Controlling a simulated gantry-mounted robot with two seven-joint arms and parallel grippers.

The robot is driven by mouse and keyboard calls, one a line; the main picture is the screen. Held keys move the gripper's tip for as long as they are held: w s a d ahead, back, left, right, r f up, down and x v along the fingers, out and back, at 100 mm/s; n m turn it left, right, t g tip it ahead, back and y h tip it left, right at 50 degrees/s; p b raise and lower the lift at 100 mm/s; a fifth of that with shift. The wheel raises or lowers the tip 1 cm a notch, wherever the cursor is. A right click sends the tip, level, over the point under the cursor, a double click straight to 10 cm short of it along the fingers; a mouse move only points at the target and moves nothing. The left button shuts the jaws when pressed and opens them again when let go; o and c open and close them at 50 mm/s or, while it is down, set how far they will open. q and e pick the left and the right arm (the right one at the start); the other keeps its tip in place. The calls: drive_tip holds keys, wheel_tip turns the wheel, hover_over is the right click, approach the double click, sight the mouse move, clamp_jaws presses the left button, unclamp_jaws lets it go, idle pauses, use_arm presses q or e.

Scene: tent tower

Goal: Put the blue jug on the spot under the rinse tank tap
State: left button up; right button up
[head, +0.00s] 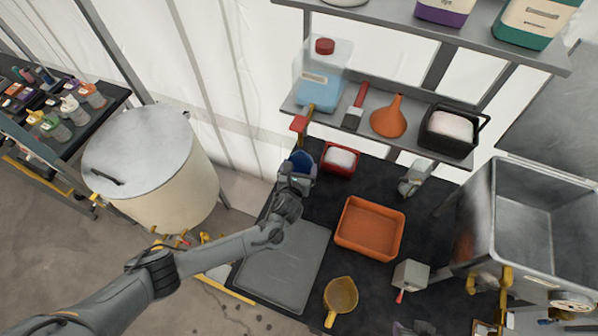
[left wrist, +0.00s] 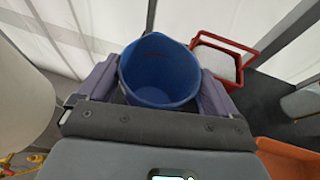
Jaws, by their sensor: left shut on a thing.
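The blue jug (head: 301,161) is at the back left of the dark bench, partly hidden behind my left gripper (head: 292,182). In the left wrist view the blue jug (left wrist: 160,72) is open-topped and looks empty inside. The two fingers of my left gripper (left wrist: 158,90) are shut on its sides. I cannot tell whether the jug touches the bench. My right gripper is not clearly seen.
A red basket (head: 339,160) stands close right of the jug. An orange tray (head: 370,228), a yellow jug (head: 341,295) and a grey mat (head: 283,266) are on the bench. A metal tank (head: 545,215) with a brass tap is right. A cream drum (head: 150,165) stands left.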

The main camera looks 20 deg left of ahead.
use_arm(q)
drive_tip(key=shift+f, duration=1.3)
drive_tip(key=o, duration=1.1)
drive_tip(key=shift+f, duration=0.1)
drive_tip(key=shift+c, duration=0.2)
